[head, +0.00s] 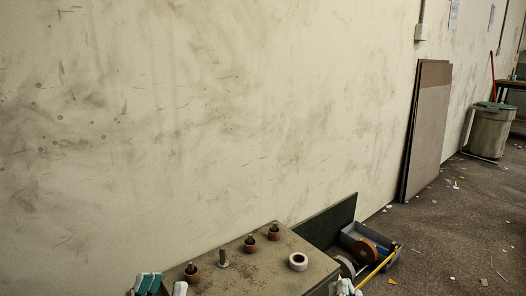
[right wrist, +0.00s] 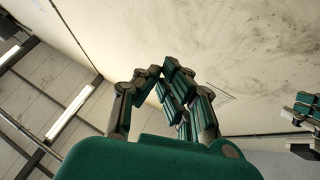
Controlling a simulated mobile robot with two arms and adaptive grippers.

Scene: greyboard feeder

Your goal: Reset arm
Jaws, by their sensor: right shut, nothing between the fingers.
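My left gripper (head: 160,287) shows at the bottom edge of the head view, in front of the bench's left part. Only its teal and white upper parts are in the picture, so its opening cannot be judged. My right gripper (head: 347,288) shows at the bottom edge too, near the bench's right end, mostly cut off. In the right wrist view its dark and teal fingers (right wrist: 160,78) come together and hold nothing. Part of what looks like my other gripper (right wrist: 303,110) shows at that view's right edge.
A worn bench top (head: 270,268) carries several knobs or posts and a white tape roll (head: 298,261). Beyond it stands a grey bin (head: 356,236) with a brown reel (head: 365,250). Boards (head: 428,130) lean on the stained wall (head: 200,110). The littered floor (head: 450,240) is mostly open at right.

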